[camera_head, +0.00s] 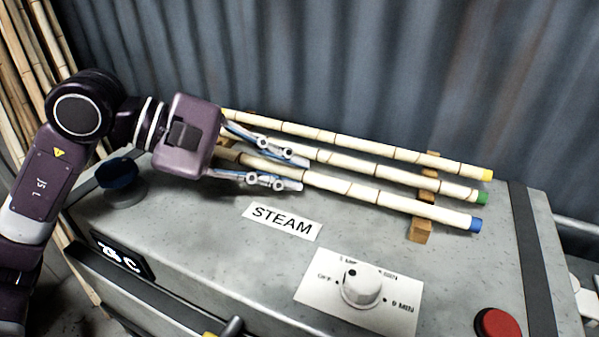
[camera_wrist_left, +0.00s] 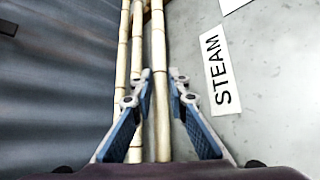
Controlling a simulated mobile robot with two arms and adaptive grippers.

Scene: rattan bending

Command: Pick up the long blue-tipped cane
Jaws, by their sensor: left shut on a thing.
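The long blue-tipped cane (camera_head: 400,205) is the nearest of three pale, jointed canes on top of the grey steam box. Its blue end (camera_head: 476,224) points right. My left gripper (camera_head: 299,174) is shut on this cane toward its left part, one finger on each side. In the left wrist view the cane (camera_wrist_left: 159,50) runs between the fingertips (camera_wrist_left: 161,80). I cannot tell whether it is lifted off its supports. Its left end is hidden behind my gripper. My right gripper is not in view.
A green-tipped cane (camera_head: 410,180) and a yellow-tipped cane (camera_head: 400,152) lie close behind. Wooden rests (camera_head: 420,230) support the canes. A dial (camera_head: 361,287), a red button (camera_head: 498,324) and a dark knob (camera_head: 118,175) stick up. A corrugated wall (camera_head: 400,70) stands behind.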

